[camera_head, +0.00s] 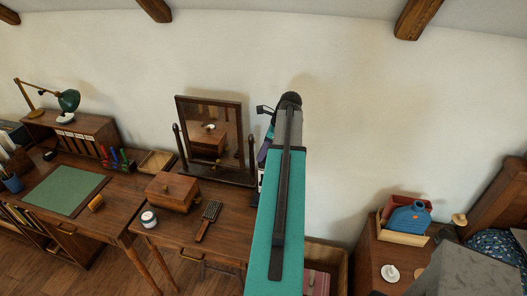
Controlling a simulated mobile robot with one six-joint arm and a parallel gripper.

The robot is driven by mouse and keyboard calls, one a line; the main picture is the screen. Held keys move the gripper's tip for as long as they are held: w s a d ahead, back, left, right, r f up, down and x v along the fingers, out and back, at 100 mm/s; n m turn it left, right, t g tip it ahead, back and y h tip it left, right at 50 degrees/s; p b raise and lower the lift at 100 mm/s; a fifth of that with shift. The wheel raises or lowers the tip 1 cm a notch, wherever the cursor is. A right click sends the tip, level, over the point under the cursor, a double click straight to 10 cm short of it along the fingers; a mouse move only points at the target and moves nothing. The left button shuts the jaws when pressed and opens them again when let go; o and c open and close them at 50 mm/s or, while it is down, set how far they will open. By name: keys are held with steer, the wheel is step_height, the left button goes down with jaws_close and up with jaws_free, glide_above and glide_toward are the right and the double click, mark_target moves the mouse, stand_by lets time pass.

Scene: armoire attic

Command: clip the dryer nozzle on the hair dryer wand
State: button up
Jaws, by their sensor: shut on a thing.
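My teal arm (282,215) rises through the middle of the view and covers the right part of the dressing table. My gripper's fingers are hidden behind it, so what they hold does not show. A small dark bracket and a sliver of purple (263,152) peek out at the arm's left edge; I cannot tell what the purple piece is. I cannot make out the hair dryer wand or the dryer nozzle for certain.
The dressing table (230,226) bears a tilting mirror (211,126), a wooden box (172,191), a brush (208,218) and a jar (149,219). A desk with a green mat (65,190) stands left. A cabinet (372,262) with a blue object (408,217) stands right.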

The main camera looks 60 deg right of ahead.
steer(key=shift+f, duration=0.3)
stand_by(0.6)
steer(key=o, duration=1.7)
steer(key=shift+c, duration=0.2)
steer(key=shift+r, duration=0.2)
steer(key=shift+r, duration=2.65)
steer(key=shift+r, duration=0.2)
steer(key=shift+c, duration=0.3)
jaws_close()
